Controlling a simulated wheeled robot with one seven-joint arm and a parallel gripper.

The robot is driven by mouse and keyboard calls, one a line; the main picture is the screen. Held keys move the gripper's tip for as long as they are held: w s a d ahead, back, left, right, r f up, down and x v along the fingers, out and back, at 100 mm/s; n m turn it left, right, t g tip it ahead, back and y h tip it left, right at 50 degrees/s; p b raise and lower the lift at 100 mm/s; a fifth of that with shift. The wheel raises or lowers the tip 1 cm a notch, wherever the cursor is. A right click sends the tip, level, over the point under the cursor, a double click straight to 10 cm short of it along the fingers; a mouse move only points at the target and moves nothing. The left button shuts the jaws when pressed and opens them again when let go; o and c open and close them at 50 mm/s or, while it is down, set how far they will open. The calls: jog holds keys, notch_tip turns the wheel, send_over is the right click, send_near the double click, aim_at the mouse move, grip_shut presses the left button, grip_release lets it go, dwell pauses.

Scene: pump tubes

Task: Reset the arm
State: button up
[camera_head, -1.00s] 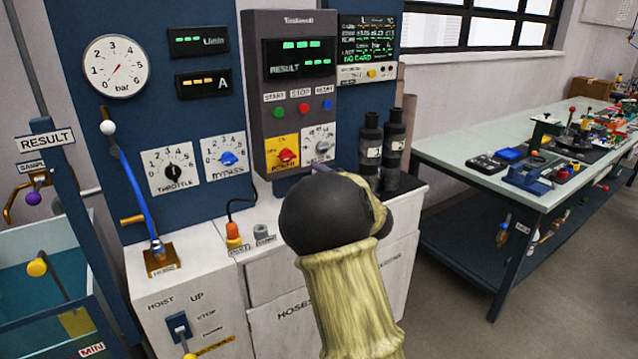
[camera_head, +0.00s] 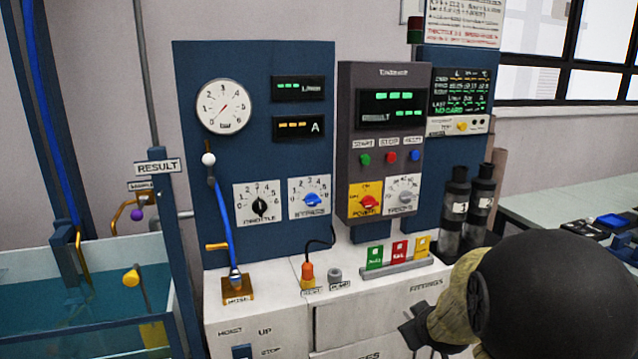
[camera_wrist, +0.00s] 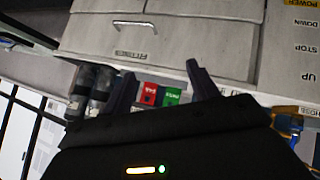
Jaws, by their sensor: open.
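My gripper (camera_wrist: 162,82) shows in the wrist view with its two dark fingers apart and nothing between them. Behind the fingers, a red card (camera_wrist: 149,95) and a green card (camera_wrist: 171,96) show near the cabinet. In the head view my arm fills the lower right, and my gripper (camera_head: 416,330) is a dark shape at the cabinet's front right, partly hidden by the arm. The green card (camera_head: 375,257), red card (camera_head: 399,250) and yellow card (camera_head: 422,246) stand in a grey rack on the cabinet top, apart from the gripper.
The white cabinet (camera_head: 285,327) stands below the blue gauge panel (camera_head: 275,165) and grey control box (camera_head: 410,90). Two dark bottles (camera_head: 456,200) stand at its right end. A water tank (camera_head: 30,290) is at left. A bench (camera_head: 540,205) with tools is at right.

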jog(key=s+a+f+m+g+y, duration=0.1)
jog(key=s+a+f+m+g, duration=0.2)
jog(key=s, duration=0.7)
jog(key=s+a+f+m+g, duration=0.2)
jog(key=s+a+g, duration=0.2)
jog(key=s, duration=0.5)
notch_tip(320, 180, up, 21)
jog(key=p, duration=2)
jog(key=shift+f+p, duration=0.15)
jog(key=shift+p, duration=0.25)
jog(key=shift+w, duration=0.1)
